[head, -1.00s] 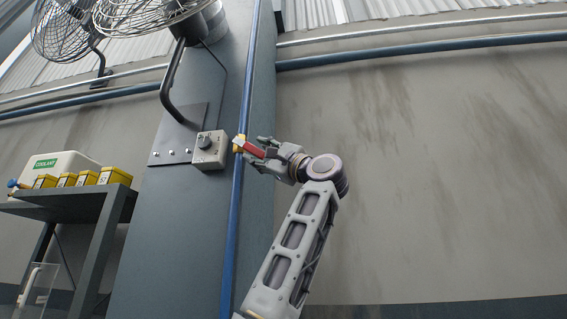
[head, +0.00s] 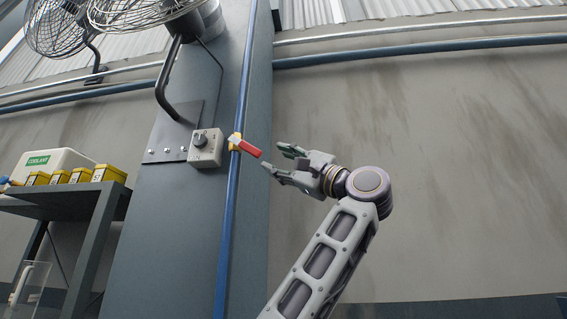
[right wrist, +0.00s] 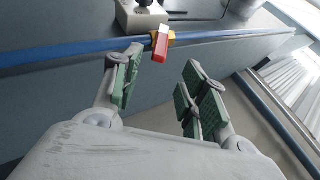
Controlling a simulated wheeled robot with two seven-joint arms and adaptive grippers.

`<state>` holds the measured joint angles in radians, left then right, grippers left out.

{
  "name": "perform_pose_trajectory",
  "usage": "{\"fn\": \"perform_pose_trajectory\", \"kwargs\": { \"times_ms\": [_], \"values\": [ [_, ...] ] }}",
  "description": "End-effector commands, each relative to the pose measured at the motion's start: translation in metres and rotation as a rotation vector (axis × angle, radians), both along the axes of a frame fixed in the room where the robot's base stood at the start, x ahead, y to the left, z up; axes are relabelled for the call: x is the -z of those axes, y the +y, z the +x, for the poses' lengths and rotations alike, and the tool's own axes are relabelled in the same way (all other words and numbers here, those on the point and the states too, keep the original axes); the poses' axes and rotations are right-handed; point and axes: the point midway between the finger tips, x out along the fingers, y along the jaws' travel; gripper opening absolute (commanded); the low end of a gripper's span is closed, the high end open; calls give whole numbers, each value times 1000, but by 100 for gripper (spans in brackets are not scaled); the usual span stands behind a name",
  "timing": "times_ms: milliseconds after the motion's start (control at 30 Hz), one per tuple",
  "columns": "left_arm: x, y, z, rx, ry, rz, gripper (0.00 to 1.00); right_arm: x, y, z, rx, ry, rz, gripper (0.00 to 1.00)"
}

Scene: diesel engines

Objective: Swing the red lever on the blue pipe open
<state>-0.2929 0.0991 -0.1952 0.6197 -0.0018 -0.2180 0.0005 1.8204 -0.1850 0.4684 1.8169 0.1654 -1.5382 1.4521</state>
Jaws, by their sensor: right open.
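The red lever (head: 248,149) sits on a yellow valve body (head: 234,140) on the vertical blue pipe (head: 230,215). It sticks out from the pipe to the right and slightly down. My right gripper (head: 273,159) is open and empty, just right of the lever's free end and apart from it. In the right wrist view the lever (right wrist: 160,46) shows beyond the gap between the open green-padded fingers (right wrist: 158,88). The blue pipe (right wrist: 85,49) runs across that view. My left gripper is not in view.
A grey switch box (head: 207,148) is on the column (head: 170,230) just left of the valve. Fans (head: 140,12) hang above. A shelf (head: 65,198) with yellow boxes and a white coolant container (head: 55,164) stands at left. The wall right of my gripper is clear.

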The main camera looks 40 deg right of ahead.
Motion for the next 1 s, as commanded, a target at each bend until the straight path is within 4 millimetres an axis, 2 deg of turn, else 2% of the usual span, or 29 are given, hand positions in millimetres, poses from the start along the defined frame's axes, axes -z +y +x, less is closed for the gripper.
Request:
{"fn": "perform_pose_trajectory", "kwargs": {
  "times_ms": [433,633,800,1000],
  "values": [
    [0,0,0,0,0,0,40,4,-1,-5,0,1,0,43],
    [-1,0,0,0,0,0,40,7,-1,1,0,12,-1,18],
    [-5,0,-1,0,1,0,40,21,-4,25,5,57,1,0],
    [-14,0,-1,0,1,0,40,55,-33,69,63,153,8,0]
  ]
}}
